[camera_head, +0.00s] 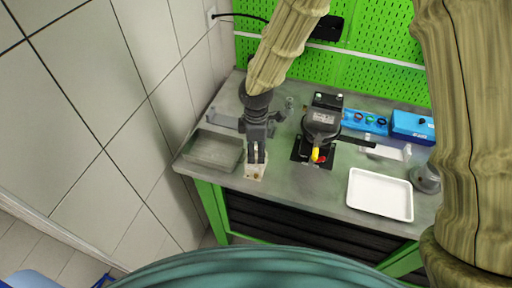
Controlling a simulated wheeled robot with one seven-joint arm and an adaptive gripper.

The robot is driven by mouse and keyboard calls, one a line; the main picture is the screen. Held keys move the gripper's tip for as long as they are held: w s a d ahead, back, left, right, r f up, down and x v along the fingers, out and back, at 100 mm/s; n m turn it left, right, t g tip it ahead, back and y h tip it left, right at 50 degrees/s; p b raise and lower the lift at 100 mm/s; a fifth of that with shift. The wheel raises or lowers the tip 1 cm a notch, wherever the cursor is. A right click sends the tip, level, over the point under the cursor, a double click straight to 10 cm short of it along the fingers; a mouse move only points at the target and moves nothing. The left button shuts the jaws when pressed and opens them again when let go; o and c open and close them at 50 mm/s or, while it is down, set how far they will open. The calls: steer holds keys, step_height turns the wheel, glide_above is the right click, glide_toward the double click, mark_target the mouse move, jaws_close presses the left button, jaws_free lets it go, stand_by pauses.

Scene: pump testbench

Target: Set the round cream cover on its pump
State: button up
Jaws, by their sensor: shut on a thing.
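My gripper (256,158) points down over the left part of the bench, shut on a small cream piece (255,172), which I take to be the cream cover. The fingers hide much of it, so its round outline does not show clearly, and I cannot tell whether it touches the bench. A dark pump unit (321,122) with a pale label stands to the right of my gripper, on a black base. A yellow and red part (317,155) sits at its front. My gripper and the cream piece are apart from this unit.
A grey open tray (214,150) lies left of my gripper. A white tray (380,194) lies at the front right. A blue button panel (365,122) and a blue box (412,126) stand behind, before the green pegboard (375,70). A grey round vessel (426,179) is far right.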

steer(key=shift+f+b, duration=0.3)
steer(key=shift+f, duration=0.4)
stand_by(0.7)
steer(key=o, duration=1.2)
steer(key=shift+c, duration=0.2)
